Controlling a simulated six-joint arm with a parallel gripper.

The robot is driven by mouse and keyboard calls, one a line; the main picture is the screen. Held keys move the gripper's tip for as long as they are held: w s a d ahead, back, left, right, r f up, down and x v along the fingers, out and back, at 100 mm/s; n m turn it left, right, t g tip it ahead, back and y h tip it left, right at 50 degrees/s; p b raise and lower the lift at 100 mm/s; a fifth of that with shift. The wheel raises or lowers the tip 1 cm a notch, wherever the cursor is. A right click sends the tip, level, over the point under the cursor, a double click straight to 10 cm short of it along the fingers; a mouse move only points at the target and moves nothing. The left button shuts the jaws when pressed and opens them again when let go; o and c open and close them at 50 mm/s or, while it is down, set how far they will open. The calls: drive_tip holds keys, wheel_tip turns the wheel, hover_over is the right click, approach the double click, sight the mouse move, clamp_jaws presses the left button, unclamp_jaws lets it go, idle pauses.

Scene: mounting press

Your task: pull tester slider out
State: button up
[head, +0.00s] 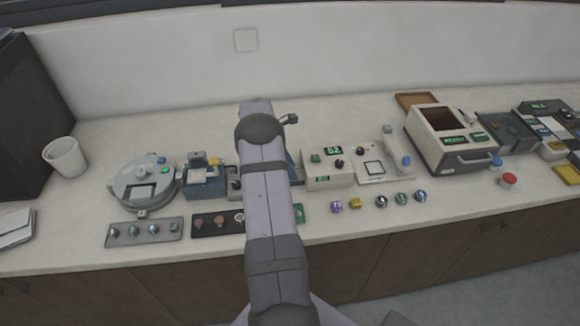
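My arm (268,210) rises through the middle of the head view and hides part of the bench behind it. My gripper does not show; it is out of sight, perhaps behind the arm. A cream instrument box (330,168) with a green display and dark knobs stands just right of the arm. Beside it is a flat pale unit (375,178) with a dark-framed square and an upright grey-white part (397,150). I cannot tell which device is the tester. I cannot make out its slider or the slider's position.
A round grey machine (138,186), a small blue-grey device (204,180) and trays of round samples (145,232) stand left of the arm. Several loose round pieces (380,202) lie near the front edge. A large cream machine (452,138) stands right. A white cup (66,158) is far left.

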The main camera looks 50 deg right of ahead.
clamp_jaws()
drive_tip(key=w+a+b, duration=0.1)
drive_tip(key=w+a, duration=0.7)
drive_tip(key=shift+w+a, duration=0.15)
drive_tip(key=shift+w, duration=0.05)
drive_tip(key=shift+a, duration=0.1)
drive_tip(key=shift+o, duration=0.6)
unclamp_jaws()
drive_tip(key=shift+w+a, duration=0.1)
drive_tip(key=shift+b+v, duration=1.45)
drive_tip(key=shift+v, duration=2.25)
